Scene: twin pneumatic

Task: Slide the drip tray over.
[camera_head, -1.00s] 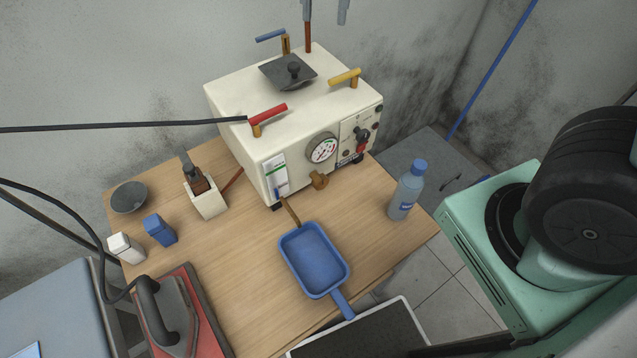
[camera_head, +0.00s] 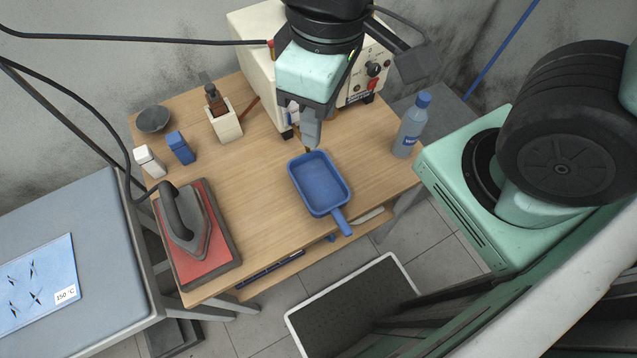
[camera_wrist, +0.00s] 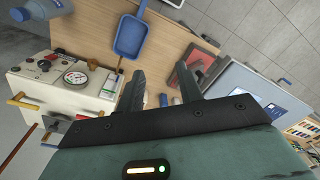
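The blue drip tray (camera_head: 322,186) lies on the wooden table in front of the white machine, its handle pointing to the table's front edge. It also shows in the wrist view (camera_wrist: 130,38), at the top. My gripper (camera_head: 311,140) hangs over the table between the machine and the tray's back rim, and looks apart from the tray. In the wrist view my gripper (camera_wrist: 160,80) has its two fingers apart with nothing between them. The machine (camera_head: 252,35) is partly hidden by my arm; its gauge (camera_wrist: 75,77) shows in the wrist view.
A water bottle (camera_head: 411,126) stands right of the tray. To the left are an iron (camera_head: 183,220) on a red pad, a blue box (camera_head: 181,148), a white box (camera_head: 149,161), a grey bowl (camera_head: 153,119) and a brush holder (camera_head: 225,125). Table between iron and tray is clear.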

